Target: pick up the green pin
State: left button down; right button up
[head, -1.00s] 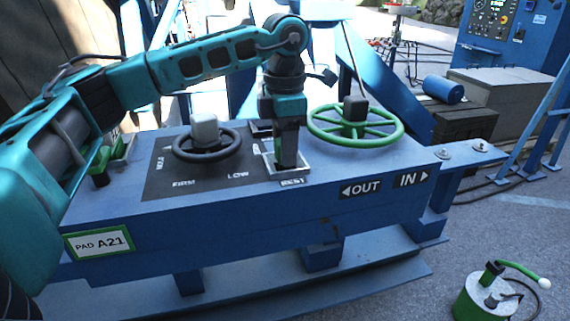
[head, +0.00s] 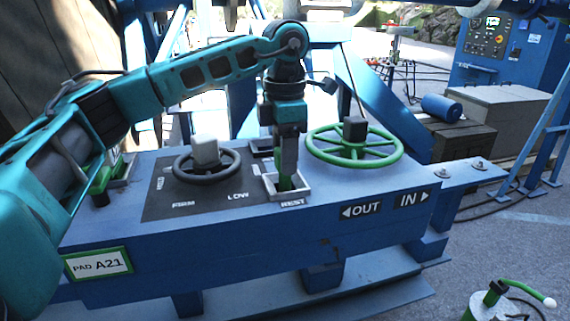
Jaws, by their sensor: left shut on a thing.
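My left gripper (head: 288,160) points straight down over the small open-topped tray (head: 270,191) marked REST on the blue console. It is shut on the green pin (head: 285,184). A short green part of the pin shows below the fingers, within the outline of the tray. The fingers hide the rest of it. I cannot tell whether its lower end touches the tray floor. My right gripper is not in view.
A green handwheel (head: 335,157) stands close right of the gripper, and a dark handwheel (head: 188,174) with a pale knob stands to its left. Another green and black piece (head: 98,183) sits at the console's left end. A green-topped canister (head: 490,305) is at lower right.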

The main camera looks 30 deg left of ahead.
pick_arm(q)
notch_tip(320, 180, up, 28)
jog(key=p, duration=0.3)
jog(key=shift+r, duration=0.25)
dwell(1.3)
dwell(1.0)
